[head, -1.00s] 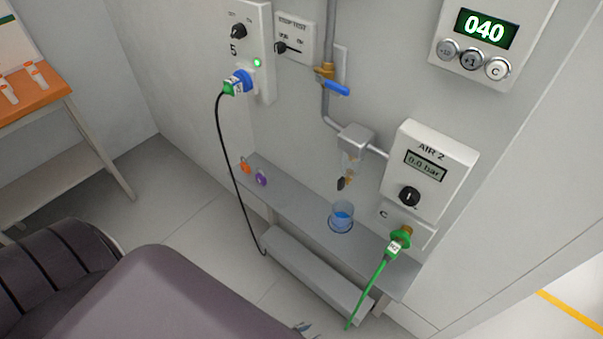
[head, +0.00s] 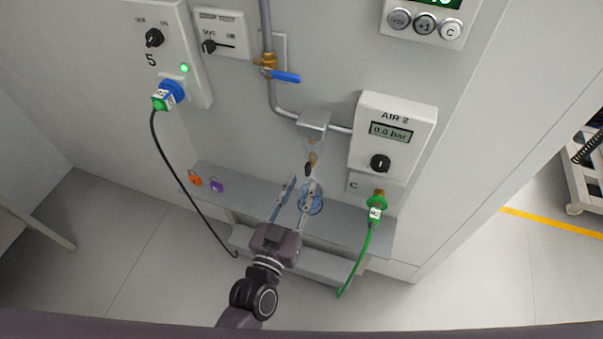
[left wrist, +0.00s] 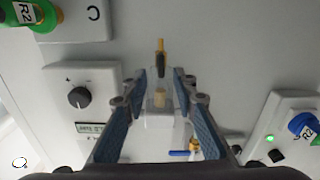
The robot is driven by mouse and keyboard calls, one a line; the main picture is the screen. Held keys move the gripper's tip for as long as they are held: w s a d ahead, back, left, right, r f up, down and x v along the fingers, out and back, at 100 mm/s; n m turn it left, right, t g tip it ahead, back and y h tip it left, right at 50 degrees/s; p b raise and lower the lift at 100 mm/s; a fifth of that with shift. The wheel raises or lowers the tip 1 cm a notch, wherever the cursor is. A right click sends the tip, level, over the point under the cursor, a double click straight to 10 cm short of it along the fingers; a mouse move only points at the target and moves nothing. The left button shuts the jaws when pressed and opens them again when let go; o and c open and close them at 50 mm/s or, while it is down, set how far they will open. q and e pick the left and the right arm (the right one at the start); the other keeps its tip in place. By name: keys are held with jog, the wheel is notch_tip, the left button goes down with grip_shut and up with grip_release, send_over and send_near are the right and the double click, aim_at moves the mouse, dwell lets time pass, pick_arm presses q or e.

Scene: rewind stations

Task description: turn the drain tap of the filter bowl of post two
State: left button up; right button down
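The filter bowl of post two (head: 313,141) hangs under a grey housing on the pipe left of the AIR 2 unit. Its small drain tap (head: 311,164), brass with a dark part, points down; the left wrist view shows the tap too (left wrist: 161,50). My left gripper (head: 302,182) is open, its fingers pointing up at the tap from below. In the left wrist view the fingers (left wrist: 160,74) stand apart on either side of the clear bowl and tap, with nothing visibly gripped. Contact cannot be told. My right gripper is not in view.
A blue-handled valve (head: 284,77) sits above. A green hose (head: 358,262) hangs below the AIR 2 unit (head: 394,136); a black cable (head: 180,190) hangs at left.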

aim_at(306, 172)
pick_arm(q)
jog(key=shift+x, duration=2)
grip_shut()
